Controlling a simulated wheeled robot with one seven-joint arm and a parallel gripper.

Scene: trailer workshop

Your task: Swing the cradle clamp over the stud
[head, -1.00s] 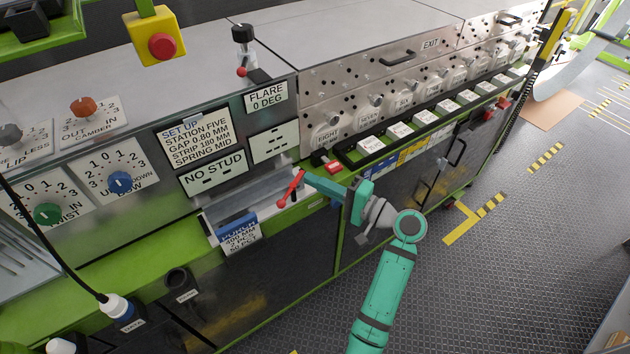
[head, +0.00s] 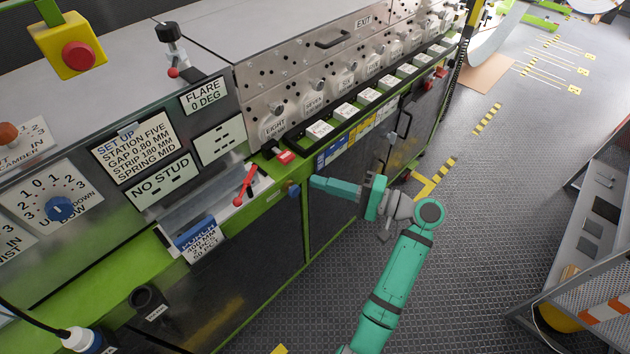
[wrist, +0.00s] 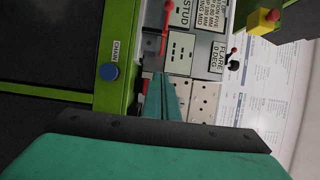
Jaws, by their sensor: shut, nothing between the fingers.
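The red-handled lever (head: 245,186), which looks like the cradle clamp, stands tilted at the right end of the metal cradle trough (head: 205,203) on the machine's front. It also shows at the top of the wrist view (wrist: 165,28). I cannot make out the stud; a plate reading NO STUD (head: 161,180) is above the trough. My gripper (head: 313,184) is shut and empty, right of the lever and apart from it, by the green front rail. In the wrist view my closed fingers (wrist: 160,82) point toward the machine front.
A blue CHAIN button (head: 293,190) is close to my fingertips. A red switch (head: 285,157) sits on the green ledge above. A second clamp with a red tip (head: 172,45) stands higher up. A yellow box with a red button (head: 77,55) hangs upper left. Floor at right is open before a rack (head: 600,215).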

